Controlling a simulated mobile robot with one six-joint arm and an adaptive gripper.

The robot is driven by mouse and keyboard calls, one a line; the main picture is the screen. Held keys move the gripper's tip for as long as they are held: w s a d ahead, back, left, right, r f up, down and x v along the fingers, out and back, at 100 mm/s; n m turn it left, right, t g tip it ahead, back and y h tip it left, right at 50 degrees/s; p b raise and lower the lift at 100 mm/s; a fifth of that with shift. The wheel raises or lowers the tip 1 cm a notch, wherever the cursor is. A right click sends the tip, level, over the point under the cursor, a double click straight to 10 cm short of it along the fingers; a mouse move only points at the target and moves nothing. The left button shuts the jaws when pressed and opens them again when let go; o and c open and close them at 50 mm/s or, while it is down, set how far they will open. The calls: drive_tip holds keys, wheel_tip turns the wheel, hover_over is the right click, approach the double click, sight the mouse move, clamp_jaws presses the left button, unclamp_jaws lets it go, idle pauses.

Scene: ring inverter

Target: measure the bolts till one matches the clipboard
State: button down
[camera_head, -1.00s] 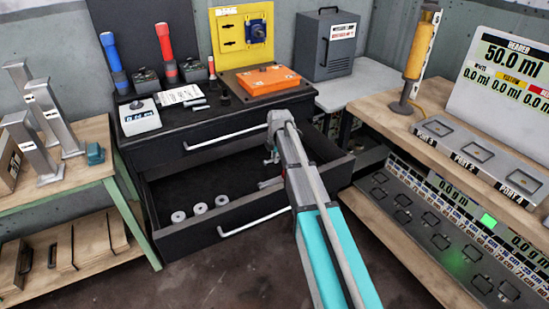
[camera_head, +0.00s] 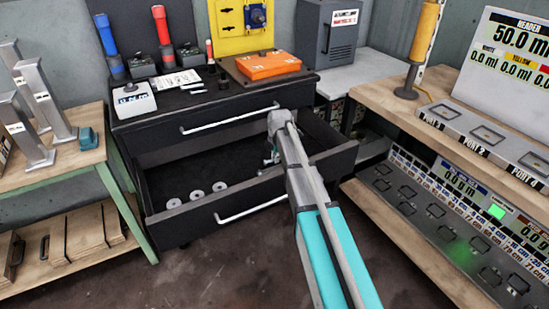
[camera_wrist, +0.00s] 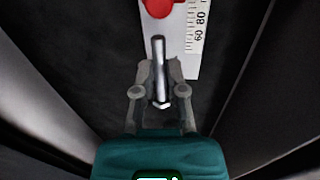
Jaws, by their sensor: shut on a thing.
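My gripper (camera_wrist: 162,95) is shut on a silver bolt (camera_wrist: 159,66) in the wrist view. The bolt's shank points away from the palm and its hex head is nearest the palm. Beyond the bolt is a white measuring scale (camera_wrist: 196,40) with a red part (camera_wrist: 158,7) on it; I cannot tell whether the bolt touches it. In the head view my arm reaches into the open drawer (camera_head: 240,209), and the gripper's fingers and bolt are mostly hidden. A white sheet (camera_head: 175,80), perhaps the clipboard, lies on the dark cabinet top, with small metal pieces beside it.
Several washers (camera_head: 196,194) lie in the drawer's left part. An orange case (camera_head: 268,65) and a white digital device (camera_head: 134,100) stand on the cabinet. The drawer walls surround my gripper's end. A wooden bench (camera_head: 405,110) stands right, a green-legged table (camera_head: 85,160) left.

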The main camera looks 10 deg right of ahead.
drive_tip(key=shift+f+b, duration=1.9)
drive_tip(key=shift+f, duration=0.3)
drive_tip(key=c, duration=0.6)
unclamp_jaws()
drive_tip(key=shift+r, duration=0.15)
